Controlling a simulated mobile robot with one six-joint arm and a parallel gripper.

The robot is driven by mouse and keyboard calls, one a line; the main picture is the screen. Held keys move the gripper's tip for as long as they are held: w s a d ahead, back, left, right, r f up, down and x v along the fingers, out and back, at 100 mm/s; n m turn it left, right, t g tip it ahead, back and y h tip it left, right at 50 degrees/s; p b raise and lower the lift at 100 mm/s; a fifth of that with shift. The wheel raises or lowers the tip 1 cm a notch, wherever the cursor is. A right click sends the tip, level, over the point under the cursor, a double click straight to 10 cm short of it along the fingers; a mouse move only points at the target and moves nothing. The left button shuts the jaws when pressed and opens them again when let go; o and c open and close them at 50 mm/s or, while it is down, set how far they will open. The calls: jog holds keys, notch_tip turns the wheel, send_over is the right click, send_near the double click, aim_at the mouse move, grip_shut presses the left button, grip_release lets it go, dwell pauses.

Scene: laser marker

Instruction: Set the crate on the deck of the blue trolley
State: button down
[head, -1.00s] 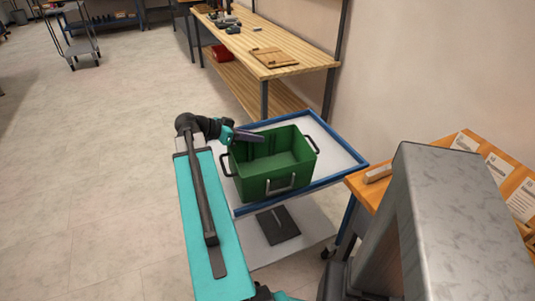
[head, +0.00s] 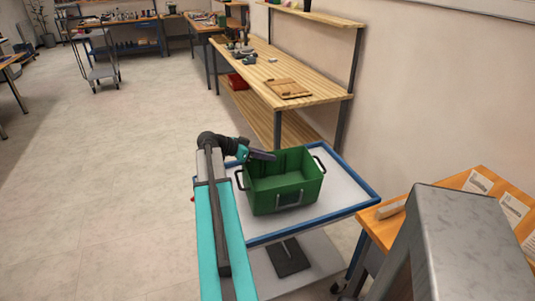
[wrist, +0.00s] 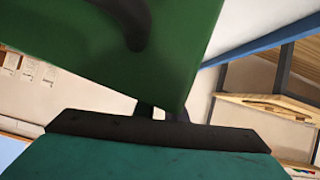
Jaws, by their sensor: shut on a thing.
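The green open crate (head: 285,198) is upright over the grey deck of the blue-rimmed trolley (head: 340,193), towards its left side. It looks empty. Whether its base touches the deck or hovers just above it I cannot tell. My gripper (head: 262,155) is at the crate's far left rim, shut on the crate. In the wrist view the crate's green wall (wrist: 100,60) fills the upper left above my gripper (wrist: 160,113), with a dark handle on it. The fingertips are mostly hidden there.
The trolley's lower shelf holds a dark plate (head: 288,258). An orange-topped table (head: 375,230) stands close on the right. A wooden workbench (head: 285,75) runs along the wall behind. The floor (head: 110,180) to the left is clear.

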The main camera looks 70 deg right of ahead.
jog(key=w+d+p, duration=0.1)
jog(key=w+d, duration=0.1)
jog(key=d, duration=0.4)
jog(key=shift+d+f, duration=0.3)
jog(key=shift+d, duration=0.1)
jog(key=shift+w+p, duration=0.1)
jog(key=shift+p, duration=0.2)
jog(key=shift+f+p, duration=0.55)
jog(key=shift+f, duration=1.2)
jog(key=c, duration=1.8)
grip_release()
jog(key=shift+f, duration=0.1)
jog(key=shift+a, duration=0.1)
jog(key=b+v, duration=0.2)
jog(key=v, duration=1)
